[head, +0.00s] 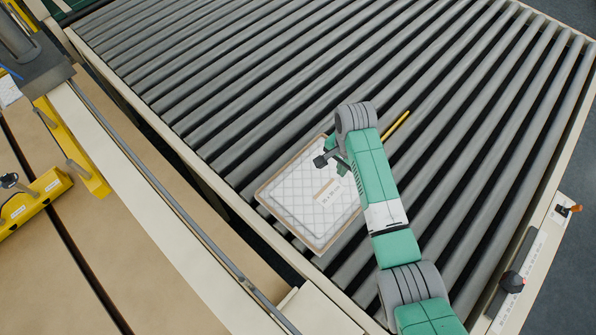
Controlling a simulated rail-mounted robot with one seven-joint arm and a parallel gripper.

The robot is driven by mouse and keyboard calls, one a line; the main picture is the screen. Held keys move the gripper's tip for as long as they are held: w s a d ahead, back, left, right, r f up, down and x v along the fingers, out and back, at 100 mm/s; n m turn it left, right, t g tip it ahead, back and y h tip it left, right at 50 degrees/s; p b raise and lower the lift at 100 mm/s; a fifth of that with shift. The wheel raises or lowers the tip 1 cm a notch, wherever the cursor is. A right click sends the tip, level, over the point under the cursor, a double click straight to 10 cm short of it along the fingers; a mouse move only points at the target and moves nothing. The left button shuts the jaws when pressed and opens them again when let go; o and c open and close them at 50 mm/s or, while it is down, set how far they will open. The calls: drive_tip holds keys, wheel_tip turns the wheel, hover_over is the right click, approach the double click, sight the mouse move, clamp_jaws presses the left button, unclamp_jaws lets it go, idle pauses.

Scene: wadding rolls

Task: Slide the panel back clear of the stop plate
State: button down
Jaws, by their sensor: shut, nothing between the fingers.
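The panel (292,196), white and quilted with a tan edge and a small tan label, lies at a slant on the grey rollers near the conveyor's left side frame. My arm passes over its right part and hides some of it. My gripper (342,171) is over the panel's upper right part, shut and empty; its fingertips are small, and I cannot tell whether they touch the panel. A narrow yellow bar (398,124) shows between rollers beyond my wrist, to the upper right of the panel. It may be the stop plate, but its lower end is hidden behind my arm.
The roller bed (230,90) is otherwise bare. A cream side frame with a metal rail (165,190) runs along its left. Yellow fixtures (38,195) stand on the tan table at far left. A control strip (515,280) with a dark knob is at right.

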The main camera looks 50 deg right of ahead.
drive_tip(key=b, duration=1.1)
approach(335, 198)
drive_tip(key=shift+s, duration=0.1)
drive_tip(key=shift+f+b, duration=1.8)
drive_tip(key=shift+f, duration=1.75)
drive_tip(key=shift+r, duration=0.1)
